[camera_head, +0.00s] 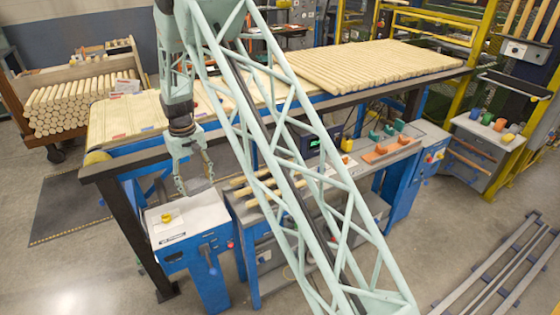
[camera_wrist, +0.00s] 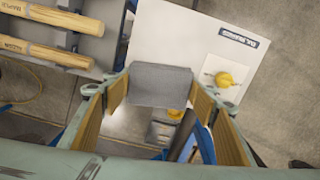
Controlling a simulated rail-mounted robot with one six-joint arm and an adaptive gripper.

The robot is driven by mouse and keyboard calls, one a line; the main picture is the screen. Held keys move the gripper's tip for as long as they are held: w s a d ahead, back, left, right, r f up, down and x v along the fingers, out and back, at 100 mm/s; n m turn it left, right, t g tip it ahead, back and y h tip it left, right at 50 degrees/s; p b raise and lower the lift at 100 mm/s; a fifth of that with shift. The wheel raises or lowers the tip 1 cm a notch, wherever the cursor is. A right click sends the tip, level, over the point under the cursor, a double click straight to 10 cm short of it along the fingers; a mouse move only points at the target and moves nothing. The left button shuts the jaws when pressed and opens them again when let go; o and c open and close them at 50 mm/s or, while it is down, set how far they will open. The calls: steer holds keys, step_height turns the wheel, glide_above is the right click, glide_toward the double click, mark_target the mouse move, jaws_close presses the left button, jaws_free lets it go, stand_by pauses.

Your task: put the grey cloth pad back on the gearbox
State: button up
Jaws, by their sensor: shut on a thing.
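My gripper (camera_wrist: 160,95) is shut on the grey cloth pad (camera_wrist: 160,85), a flat, nearly square piece held between its two wood-faced fingers. In the head view my gripper (camera_head: 196,186) hangs pointing down over the back part of a blue cabinet with a white top (camera_head: 205,212); the pad cannot be made out there. In the wrist view the pad overlaps the edge of this white top (camera_wrist: 190,40). A small grey part (camera_wrist: 160,132) shows below the pad. I cannot tell which thing is the gearbox.
A yellow knob (camera_head: 167,217) on a pale plate stands on the white top. Wooden rods (camera_wrist: 50,52) lie in a rack beside it. The dark-framed conveyor table (camera_head: 130,165) runs close behind my gripper.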

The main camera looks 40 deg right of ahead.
steer(key=s+r+b, duration=0.1)
steer(key=s+b, duration=0.3)
steer(key=s, duration=0.8)
steer(key=shift+s+r+m, duration=0.2)
steer(key=shift+r+m, duration=0.05)
steer(key=shift+m, duration=0.05)
